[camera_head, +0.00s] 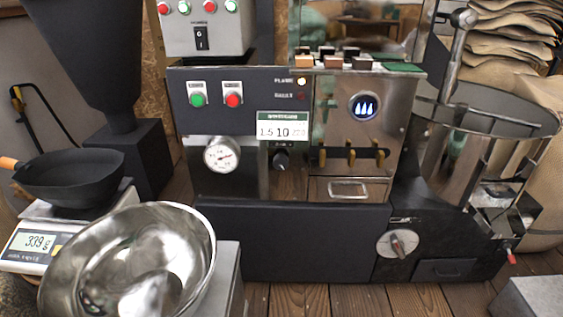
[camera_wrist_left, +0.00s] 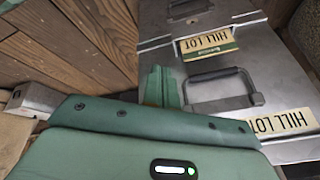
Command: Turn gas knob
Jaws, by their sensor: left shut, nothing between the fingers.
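A second knob, a grey dial (camera_head: 398,243) with a reddish handle, is low on the right of the machine. I cannot tell from lettering which is the gas knob. My left gripper (camera_wrist_left: 163,86) shows only in the left wrist view, its green fingers together and empty. It is near a metal case with a dark handle (camera_wrist_left: 222,90) and HILL LOT labels, away from both knobs. My right gripper is not in view.
Green (camera_head: 198,99) and red (camera_head: 233,100) buttons are above. A shiny bowl (camera_head: 130,262) fills the front left, beside a scale (camera_head: 28,247) with a black pan (camera_head: 70,178). Wooden floor is clear at front centre.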

